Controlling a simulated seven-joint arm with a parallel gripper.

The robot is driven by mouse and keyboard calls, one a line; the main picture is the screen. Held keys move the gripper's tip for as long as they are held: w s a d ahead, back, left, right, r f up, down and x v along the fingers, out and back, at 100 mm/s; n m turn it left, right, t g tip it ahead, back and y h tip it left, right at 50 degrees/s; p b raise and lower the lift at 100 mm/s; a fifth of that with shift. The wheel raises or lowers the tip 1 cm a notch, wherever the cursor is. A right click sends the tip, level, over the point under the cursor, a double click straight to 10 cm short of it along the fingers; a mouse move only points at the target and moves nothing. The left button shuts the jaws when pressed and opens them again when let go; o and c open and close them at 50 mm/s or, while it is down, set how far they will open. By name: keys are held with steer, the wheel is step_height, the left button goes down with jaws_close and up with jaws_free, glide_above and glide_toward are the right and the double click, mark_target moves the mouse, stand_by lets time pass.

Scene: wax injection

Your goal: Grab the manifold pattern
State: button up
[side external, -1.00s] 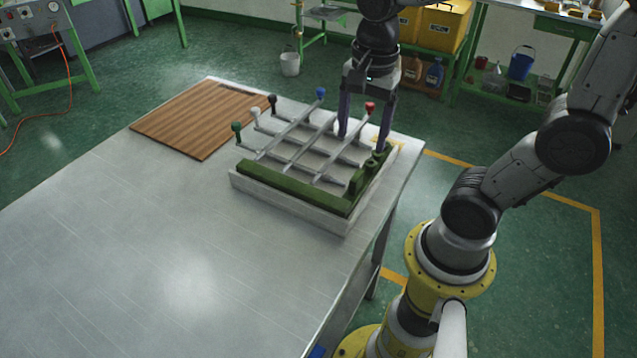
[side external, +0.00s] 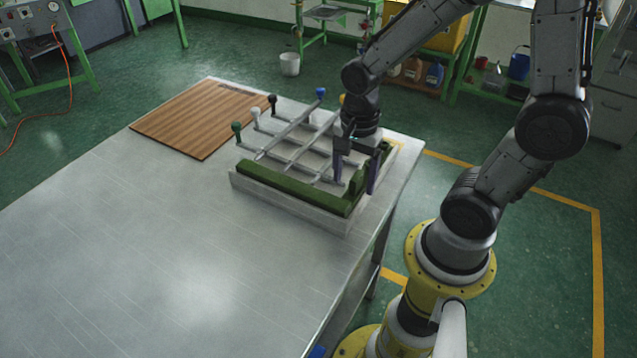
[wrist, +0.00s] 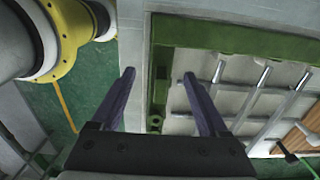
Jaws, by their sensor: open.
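The manifold pattern appears to be the green piece (side external: 357,186) along the right side of a pale, shallow tray (side external: 290,207). In the wrist view the green piece (wrist: 160,80) runs between my fingers, with a small ring-shaped end near the bottom. My gripper (side external: 356,174) is open over the tray's right edge. In the wrist view my gripper (wrist: 159,74) has one finger on each side of the green piece, with visible space beside it. I cannot tell how far the fingertips reach down or whether they touch it.
Metal rods with coloured knobs, such as the blue knob (side external: 320,92) and green knob (side external: 236,127), cross the tray. A wooden board (side external: 195,120) lies behind it. The metal table (side external: 150,250) is clear at the front left.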

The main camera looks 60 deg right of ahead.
mark_target(353, 181)
steer(key=shift+w+f, duration=0.1)
steer(key=shift+f, duration=1.4)
jaws_close()
